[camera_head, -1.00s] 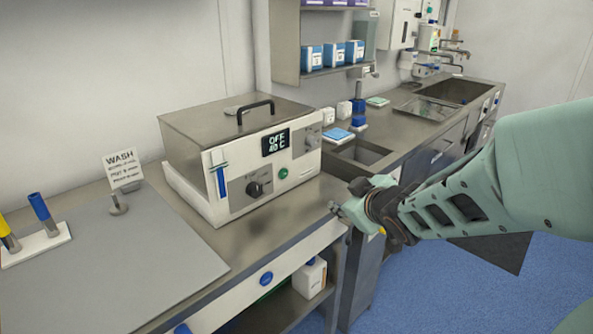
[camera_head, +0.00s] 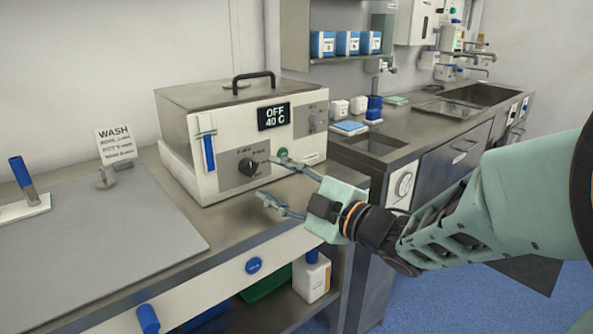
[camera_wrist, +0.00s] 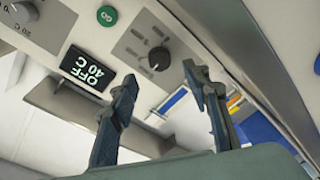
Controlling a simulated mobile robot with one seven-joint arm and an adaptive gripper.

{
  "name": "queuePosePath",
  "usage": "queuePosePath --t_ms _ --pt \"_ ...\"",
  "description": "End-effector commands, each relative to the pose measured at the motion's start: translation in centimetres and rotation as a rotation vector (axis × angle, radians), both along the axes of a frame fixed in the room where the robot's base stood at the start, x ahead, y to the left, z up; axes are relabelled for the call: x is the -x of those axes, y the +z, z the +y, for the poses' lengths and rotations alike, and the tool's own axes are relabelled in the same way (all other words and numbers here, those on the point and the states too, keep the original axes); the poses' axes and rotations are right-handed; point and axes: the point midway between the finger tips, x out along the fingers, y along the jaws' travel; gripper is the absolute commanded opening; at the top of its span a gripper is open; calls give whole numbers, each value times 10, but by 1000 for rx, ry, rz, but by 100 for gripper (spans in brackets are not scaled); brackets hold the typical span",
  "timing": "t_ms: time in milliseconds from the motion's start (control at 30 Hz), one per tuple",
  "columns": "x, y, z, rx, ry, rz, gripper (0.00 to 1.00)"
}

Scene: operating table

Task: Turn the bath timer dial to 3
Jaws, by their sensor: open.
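The bath (camera_head: 232,130) is a steel-lidded box with a white front, standing on the counter. Its display (camera_head: 273,116) reads OFF and 40 C. The black timer dial (camera_head: 247,167) is on a grey panel at the lower front, with markings too small to read. In the wrist view the dial (camera_wrist: 159,58) shows between and beyond the fingertips. My gripper (camera_head: 268,178) is open and empty, in front of the bath front and just right of the dial, apart from it. Its two fingers (camera_wrist: 160,76) also show in the wrist view.
A green button (camera_head: 282,154) is right of the dial and a grey knob (camera_head: 317,122) is at the upper right. A blue thermometer-like strip (camera_head: 208,150) hangs at the left. A WASH sign (camera_head: 116,144) stands left. The counter before the bath is clear.

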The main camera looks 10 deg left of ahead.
Motion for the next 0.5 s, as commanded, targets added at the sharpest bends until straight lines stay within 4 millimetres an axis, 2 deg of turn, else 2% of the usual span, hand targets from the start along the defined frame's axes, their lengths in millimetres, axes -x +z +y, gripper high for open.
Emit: queuePosePath --t_ms 33,200,500 --pt "-5 -2 10 -2 4 0 44" --pt "-22 -2 34 -1 2 1 44" --pt "-35 0 51 -1 -1 1 44"
